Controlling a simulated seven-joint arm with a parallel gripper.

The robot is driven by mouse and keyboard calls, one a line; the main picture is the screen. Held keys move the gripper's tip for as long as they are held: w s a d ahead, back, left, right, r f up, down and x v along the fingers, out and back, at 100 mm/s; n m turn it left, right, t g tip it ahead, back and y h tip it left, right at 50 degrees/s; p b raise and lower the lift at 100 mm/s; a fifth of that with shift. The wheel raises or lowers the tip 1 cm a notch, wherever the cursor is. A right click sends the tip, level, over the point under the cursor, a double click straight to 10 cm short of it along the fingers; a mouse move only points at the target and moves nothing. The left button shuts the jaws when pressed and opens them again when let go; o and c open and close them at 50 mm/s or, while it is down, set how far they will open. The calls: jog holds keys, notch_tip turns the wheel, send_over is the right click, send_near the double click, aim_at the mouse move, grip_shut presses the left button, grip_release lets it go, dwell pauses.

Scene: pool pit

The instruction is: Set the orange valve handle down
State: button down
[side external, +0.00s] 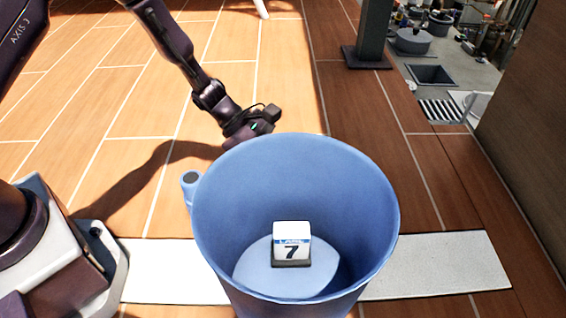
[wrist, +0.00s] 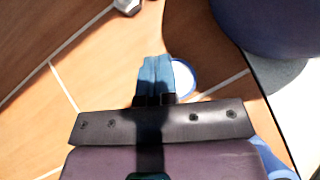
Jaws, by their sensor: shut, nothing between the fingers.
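I see no orange valve handle in either view. My gripper (wrist: 156,66) is shut, with its blue fingers together and nothing between them in the wrist view. In the side view my wrist is behind the far rim of a large blue bucket (side external: 215,215), and the fingertips are hidden there. A white block marked 7 (side external: 291,240) sits inside the bucket on its floor.
A white round thing with a blue rim (wrist: 184,76) is beside my fingers. A grey metal piece (wrist: 128,5) is at the top edge. A dark post (side external: 372,35) stands behind; open wooden floor lies left.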

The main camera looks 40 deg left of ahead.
jog(key=x, duration=0.7)
jog(key=shift+s+d+f, duration=0.1)
jog(key=shift+d+f, duration=0.1)
jog(key=shift+f, duration=0.05)
jog(key=shift+w+d, duration=0.25)
jog(key=shift+d, duration=0.35)
jog(key=shift+w+d, duration=0.25)
jog(key=shift+d, duration=0.35)
jog(key=shift+w+d, duration=0.35)
jog(key=shift+d, duration=0.35)
jog(key=w+d, duration=0.1)
jog(key=d, duration=0.3)
jog(key=w+d, duration=0.1)
jog(key=d, duration=0.1)
jog(key=shift+w+d, duration=0.3)
jog(key=shift+d, duration=0.1)
